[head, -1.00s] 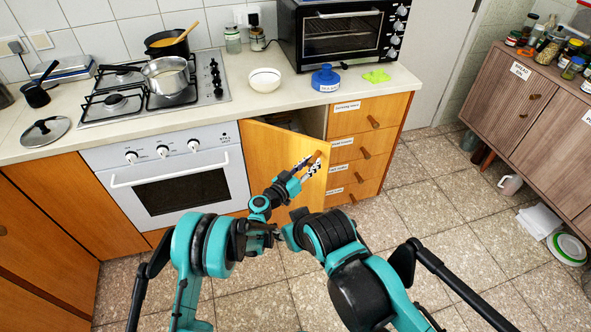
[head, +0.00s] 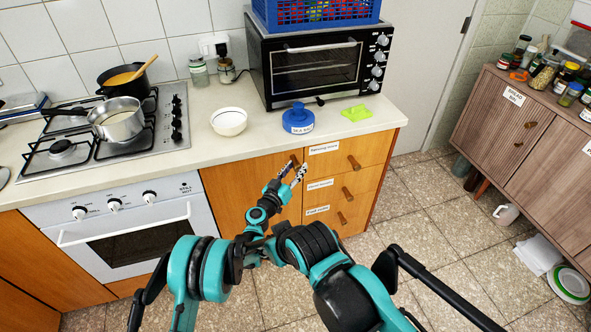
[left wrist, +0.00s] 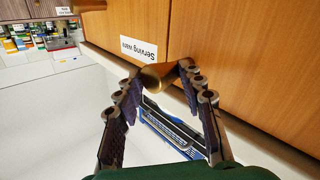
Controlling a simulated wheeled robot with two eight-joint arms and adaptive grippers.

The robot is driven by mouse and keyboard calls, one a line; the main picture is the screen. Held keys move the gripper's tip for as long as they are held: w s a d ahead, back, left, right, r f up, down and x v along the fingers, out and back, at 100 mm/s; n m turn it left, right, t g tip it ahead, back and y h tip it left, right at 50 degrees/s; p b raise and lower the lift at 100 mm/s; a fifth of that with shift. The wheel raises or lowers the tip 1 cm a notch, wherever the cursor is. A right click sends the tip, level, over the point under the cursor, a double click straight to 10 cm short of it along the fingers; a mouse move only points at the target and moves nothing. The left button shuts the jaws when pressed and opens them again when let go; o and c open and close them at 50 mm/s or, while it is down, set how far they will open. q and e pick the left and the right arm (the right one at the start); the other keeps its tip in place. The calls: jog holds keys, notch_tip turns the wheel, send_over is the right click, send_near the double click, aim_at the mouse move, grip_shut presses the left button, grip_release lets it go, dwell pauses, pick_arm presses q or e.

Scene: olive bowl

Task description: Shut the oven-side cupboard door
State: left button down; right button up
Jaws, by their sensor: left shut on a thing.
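The oven-side cupboard door (head: 232,197) is the wooden front between the white oven (head: 135,235) and the drawers. It looks flush with the drawer fronts, and no dark gap shows along its top edge. My left gripper (head: 291,170) is at its upper right corner, shut on the wooden door handle (head: 294,159). In the left wrist view the handle (left wrist: 160,76) sits between the fingertips of my left gripper (left wrist: 160,82), beside a "Serving ware" label (left wrist: 138,48). My right arm shows in the head view, but I cannot make out its gripper.
Several labelled drawers (head: 343,182) stand right of the door. The worktop (head: 180,150) above holds a white bowl (head: 229,122), a blue lidded item (head: 298,119) and a black toaster oven (head: 310,65).

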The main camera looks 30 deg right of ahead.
pick_arm(q)
jog(key=shift+s+d, duration=0.45)
jog(key=shift+s, duration=0.15)
jog(key=c, duration=1.2)
grip_release()
jog(key=shift+s, duration=0.1)
jog(key=shift+d, duration=0.1)
jog(key=v, duration=1.2)
jog(key=shift+w+a, duration=0.25)
jog(key=shift+w, duration=0.05)
jog(key=shift+f, duration=0.1)
